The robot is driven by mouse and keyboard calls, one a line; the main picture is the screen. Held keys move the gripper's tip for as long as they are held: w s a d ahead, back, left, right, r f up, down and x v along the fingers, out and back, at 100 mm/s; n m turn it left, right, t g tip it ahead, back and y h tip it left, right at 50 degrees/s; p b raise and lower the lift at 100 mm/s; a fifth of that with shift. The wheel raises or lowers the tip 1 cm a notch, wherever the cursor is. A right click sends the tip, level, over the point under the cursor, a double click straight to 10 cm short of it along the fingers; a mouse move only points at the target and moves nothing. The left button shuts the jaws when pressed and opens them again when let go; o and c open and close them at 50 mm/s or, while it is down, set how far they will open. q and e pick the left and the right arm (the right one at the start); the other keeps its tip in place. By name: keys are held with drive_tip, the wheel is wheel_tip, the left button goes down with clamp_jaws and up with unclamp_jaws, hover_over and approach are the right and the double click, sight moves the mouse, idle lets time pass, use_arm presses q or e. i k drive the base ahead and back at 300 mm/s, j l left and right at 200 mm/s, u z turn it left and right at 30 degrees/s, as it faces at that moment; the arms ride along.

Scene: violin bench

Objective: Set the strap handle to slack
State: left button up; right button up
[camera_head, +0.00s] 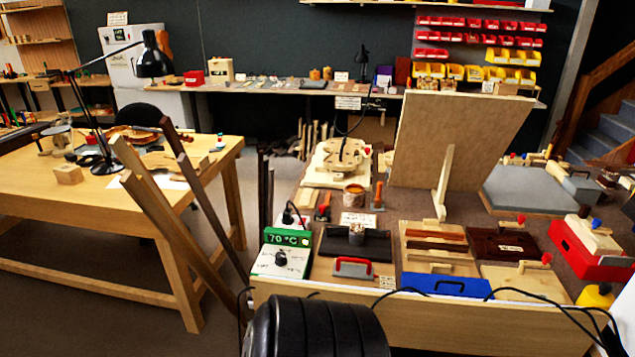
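I cannot tell for sure which part is the strap handle. One candidate is a red handle (352,267) at the front of the bench, beside a dark flat block (355,244). Small red-knobbed levers also show on the wooden fixtures, one by the tan board (522,280) and one by the dark brown block (502,243). A round wooden form (342,155) sits on a pale board farther back. No strap can be made out clearly, nor whether it is tight or slack. Neither gripper is in view; a black rounded part of mine fills the bottom middle.
A control box (280,262) reading 70 °C stands at the bench's front left. A large upright wooden panel (452,140) blocks part of the back. A blue box (447,285), a red box (590,250) and black cables crowd the front right. A wooden table (110,200) stands left.

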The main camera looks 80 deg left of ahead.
sight(340, 270)
drive_tip(key=u, duration=2.4)
